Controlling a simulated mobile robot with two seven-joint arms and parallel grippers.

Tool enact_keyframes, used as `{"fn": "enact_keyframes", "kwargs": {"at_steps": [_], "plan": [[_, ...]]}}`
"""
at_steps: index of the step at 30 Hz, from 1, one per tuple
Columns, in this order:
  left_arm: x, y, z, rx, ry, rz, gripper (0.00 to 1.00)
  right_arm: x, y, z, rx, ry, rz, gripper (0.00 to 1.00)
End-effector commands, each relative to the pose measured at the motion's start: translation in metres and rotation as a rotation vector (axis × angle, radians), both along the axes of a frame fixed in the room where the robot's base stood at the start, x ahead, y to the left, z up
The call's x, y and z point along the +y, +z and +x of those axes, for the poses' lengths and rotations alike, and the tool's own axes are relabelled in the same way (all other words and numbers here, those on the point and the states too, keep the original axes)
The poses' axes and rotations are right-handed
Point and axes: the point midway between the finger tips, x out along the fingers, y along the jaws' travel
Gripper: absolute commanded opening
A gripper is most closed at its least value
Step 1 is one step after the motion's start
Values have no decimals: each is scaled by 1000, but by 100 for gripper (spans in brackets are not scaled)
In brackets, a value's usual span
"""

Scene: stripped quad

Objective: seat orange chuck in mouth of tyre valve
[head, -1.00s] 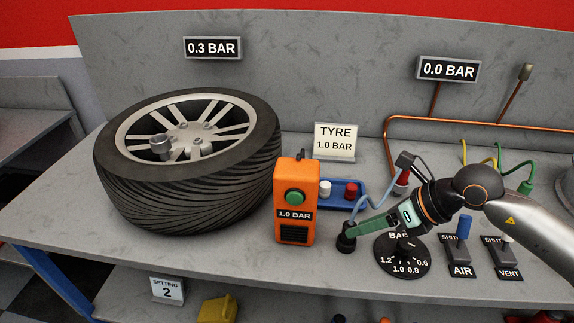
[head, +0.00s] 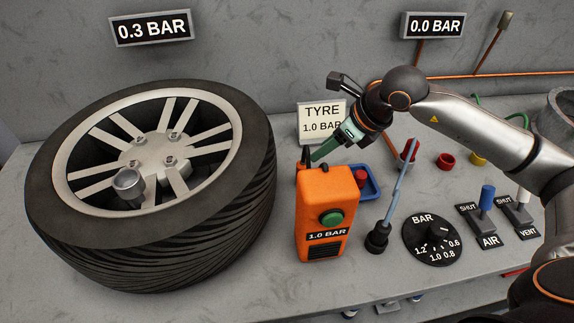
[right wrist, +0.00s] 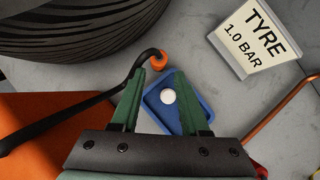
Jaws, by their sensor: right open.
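The orange chuck (right wrist: 158,58) shows in the right wrist view at the end of a curved black hose, close beside the left fingertip and outside the jaws. In the head view I cannot make it out behind the orange inflator box (head: 323,205). The tyre valve, a grey metal cup with an open mouth (head: 128,182), stands on the wheel of the tyre (head: 245,215), at its near left. My right gripper (head: 316,156) is open and empty, just above and behind the orange box; its green fingers (right wrist: 165,100) also show in the wrist view. My left gripper is out of view.
A blue tray (head: 372,185) with caps lies behind the orange box. The TYRE 1.0 BAR sign (head: 310,118) stands behind. Displays read 0.3 BAR and 0.0 BAR.

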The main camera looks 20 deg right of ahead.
Motion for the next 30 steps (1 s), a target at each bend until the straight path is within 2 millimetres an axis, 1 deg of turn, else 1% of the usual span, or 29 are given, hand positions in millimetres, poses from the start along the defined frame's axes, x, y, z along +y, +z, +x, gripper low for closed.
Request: {"fn": "enact_keyframes", "kwargs": {"at_steps": [2, 5, 12, 20, 27, 30], "plan": [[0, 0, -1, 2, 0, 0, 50, 1, -3, 2, 2, 0, 1, 45], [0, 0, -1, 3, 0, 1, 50, 5, -14, 8, 2, 0, 3, 45], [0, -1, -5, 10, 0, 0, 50, 17, -50, 27, 2, 0, 3, 45], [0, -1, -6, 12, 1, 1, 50, 23, -68, 36, 3, 0, 3, 45], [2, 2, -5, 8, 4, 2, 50, 33, -99, 51, 2, 0, 3, 45], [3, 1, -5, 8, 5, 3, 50, 35, -105, 55, 0, 0, 2, 45]]}}
